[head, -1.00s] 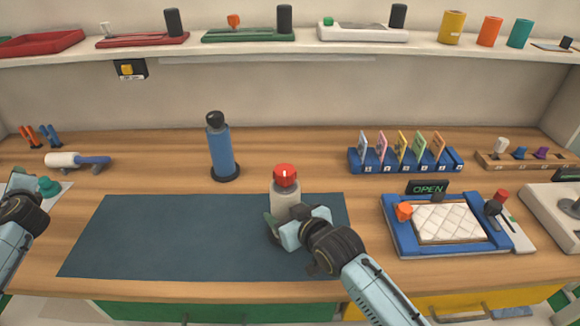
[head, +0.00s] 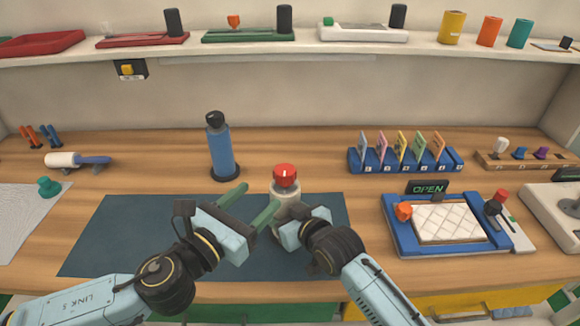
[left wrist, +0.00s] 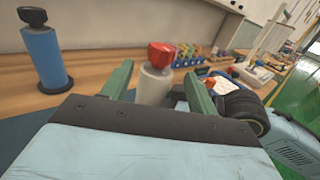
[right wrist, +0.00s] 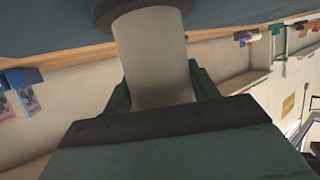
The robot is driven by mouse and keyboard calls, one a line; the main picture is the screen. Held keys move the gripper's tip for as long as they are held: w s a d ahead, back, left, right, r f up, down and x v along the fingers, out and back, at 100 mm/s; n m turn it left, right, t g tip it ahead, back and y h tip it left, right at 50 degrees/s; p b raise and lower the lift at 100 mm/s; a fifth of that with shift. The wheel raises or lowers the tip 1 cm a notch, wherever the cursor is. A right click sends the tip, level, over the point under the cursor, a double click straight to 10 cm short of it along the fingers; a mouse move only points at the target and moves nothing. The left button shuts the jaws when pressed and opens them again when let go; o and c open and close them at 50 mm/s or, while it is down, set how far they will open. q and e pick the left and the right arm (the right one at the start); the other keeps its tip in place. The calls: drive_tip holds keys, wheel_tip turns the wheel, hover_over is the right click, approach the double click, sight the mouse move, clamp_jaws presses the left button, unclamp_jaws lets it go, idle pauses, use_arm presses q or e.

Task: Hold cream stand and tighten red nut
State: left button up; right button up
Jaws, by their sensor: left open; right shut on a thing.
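The cream stand (head: 285,199) stands upright on the dark mat with the red nut (head: 285,176) on its top. My right gripper (head: 290,222) is shut on the cream stand's body; in the right wrist view the stand (right wrist: 153,62) sits between the fingers. My left gripper (head: 250,207) is open and empty, low on the left side of the stand, its green fingers pointing toward it. In the left wrist view the red nut (left wrist: 161,55) and stand (left wrist: 153,85) show ahead between the open fingers, with the nut above fingertip height.
A blue bottle-like cylinder with a black top (head: 220,148) stands behind the dark mat (head: 110,235). A blue tray with a quilted pad (head: 448,222) and an OPEN sign lies to the right. The mat's left part is clear.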

sight(290, 168)
use_arm(q)
drive_tip(key=x, duration=1.1)
drive_tip(key=shift+w+d, duration=0.25)
drive_tip(key=shift+d, duration=0.1)
drive_tip(key=c, duration=1)
